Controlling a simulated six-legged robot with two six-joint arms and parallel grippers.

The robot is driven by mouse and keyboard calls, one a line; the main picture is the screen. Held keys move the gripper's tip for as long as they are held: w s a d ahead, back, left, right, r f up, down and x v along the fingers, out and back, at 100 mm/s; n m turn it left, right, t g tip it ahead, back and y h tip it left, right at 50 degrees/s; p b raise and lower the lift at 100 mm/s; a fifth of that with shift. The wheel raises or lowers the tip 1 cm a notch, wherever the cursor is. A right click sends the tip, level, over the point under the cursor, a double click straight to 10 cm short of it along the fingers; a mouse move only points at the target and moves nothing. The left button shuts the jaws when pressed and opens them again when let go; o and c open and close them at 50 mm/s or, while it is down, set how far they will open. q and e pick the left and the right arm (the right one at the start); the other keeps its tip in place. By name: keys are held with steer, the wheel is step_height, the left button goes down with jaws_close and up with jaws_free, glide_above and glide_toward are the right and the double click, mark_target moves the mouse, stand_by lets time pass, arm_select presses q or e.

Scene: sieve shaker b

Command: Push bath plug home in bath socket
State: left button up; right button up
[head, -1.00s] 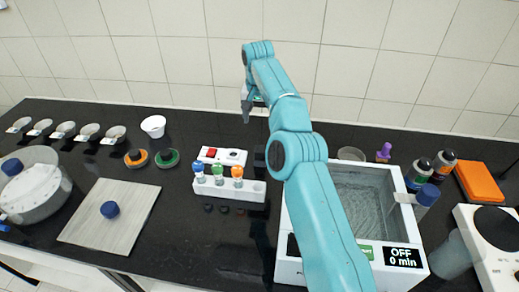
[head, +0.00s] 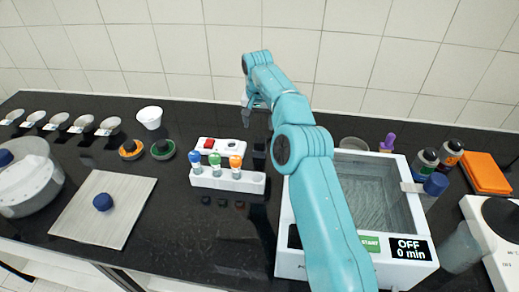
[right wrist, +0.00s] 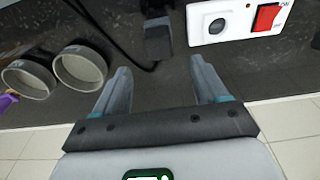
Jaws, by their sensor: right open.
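The bath plug looks like the small black block with a cord (right wrist: 158,38) in the right wrist view. In the head view it is a dark block (head: 259,152), hard to make out on the black counter. The bath socket looks like the round dark outlet (right wrist: 217,26) in a white box with a red switch; this box (head: 222,149) also shows in the head view. Plug and box lie side by side with a gap. My right gripper (right wrist: 161,68) is open and empty, its fingers pointing towards the plug, apart from it. My left gripper is out of view.
A white rack with coloured-top vials (head: 228,180) stands just in front of the box. The water bath (head: 415,228), reading OFF, stands to the right under my right arm. Two grey cups (right wrist: 80,65) stand beside the plug's cord. The tiled wall is close behind.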

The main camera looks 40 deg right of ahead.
mark_target(260, 139)
steer(key=f, duration=0.2)
steer(key=shift+w+d+f, duration=0.1)
steer(key=shift+d+f, duration=0.1)
steer(key=shift+f, duration=0.45)
steer(key=shift+f, duration=0.1)
steer(key=f, duration=0.5)
steer(key=shift+w+d, duration=0.15)
steer(key=shift+d, duration=0.1)
steer(key=c, duration=1)
